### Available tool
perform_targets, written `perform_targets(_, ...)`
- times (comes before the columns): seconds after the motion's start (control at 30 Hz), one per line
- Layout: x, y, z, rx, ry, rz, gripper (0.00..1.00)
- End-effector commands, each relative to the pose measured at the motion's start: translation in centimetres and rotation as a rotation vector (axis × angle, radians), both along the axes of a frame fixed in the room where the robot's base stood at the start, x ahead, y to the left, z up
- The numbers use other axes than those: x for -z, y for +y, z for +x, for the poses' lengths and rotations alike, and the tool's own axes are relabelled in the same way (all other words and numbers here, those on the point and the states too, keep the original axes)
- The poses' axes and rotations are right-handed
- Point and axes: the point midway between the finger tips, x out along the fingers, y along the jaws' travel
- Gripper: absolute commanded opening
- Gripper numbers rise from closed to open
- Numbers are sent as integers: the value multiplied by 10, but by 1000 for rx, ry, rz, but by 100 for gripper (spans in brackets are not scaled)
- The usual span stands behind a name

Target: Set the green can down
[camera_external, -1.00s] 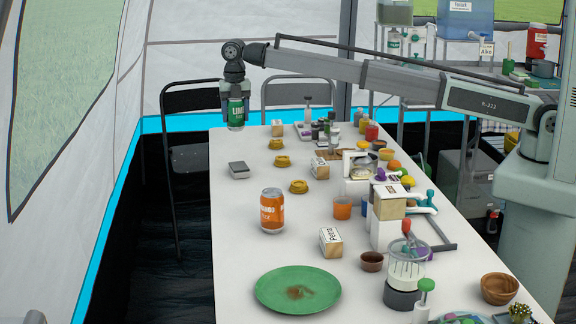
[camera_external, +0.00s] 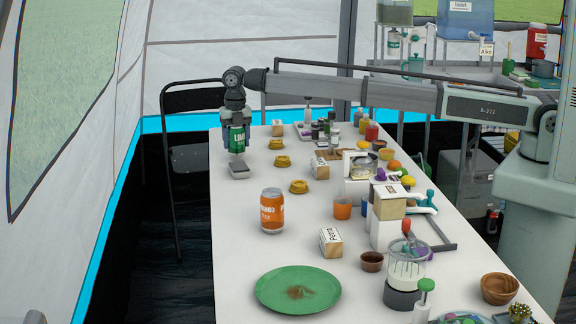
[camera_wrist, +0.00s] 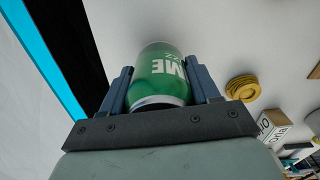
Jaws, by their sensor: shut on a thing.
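The green can (camera_external: 237,139) is upright between the two fingers of my gripper (camera_external: 237,146), near the far left end of the white table (camera_external: 235,215). My gripper is shut on the can. In the wrist view the green can (camera_wrist: 160,76) fills the space between the fingers (camera_wrist: 160,92), with white lettering on its side. I cannot tell whether the can's bottom touches the table.
Yellow round pieces (camera_external: 279,161) lie to the right of the can. An orange can (camera_external: 272,210) and a green plate (camera_external: 297,290) are nearer the camera. Bottles, boxes and bowls crowd the table's right side. The table's left edge is close to the can.

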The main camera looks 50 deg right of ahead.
Motion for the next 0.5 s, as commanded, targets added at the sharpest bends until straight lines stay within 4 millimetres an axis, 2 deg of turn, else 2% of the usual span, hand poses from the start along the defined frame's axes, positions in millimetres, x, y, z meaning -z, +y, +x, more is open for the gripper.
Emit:
perform_targets(0.1,12,0,0,0,1,0,33)
perform_targets(0.5,16,0,0,0,1,-1,33)
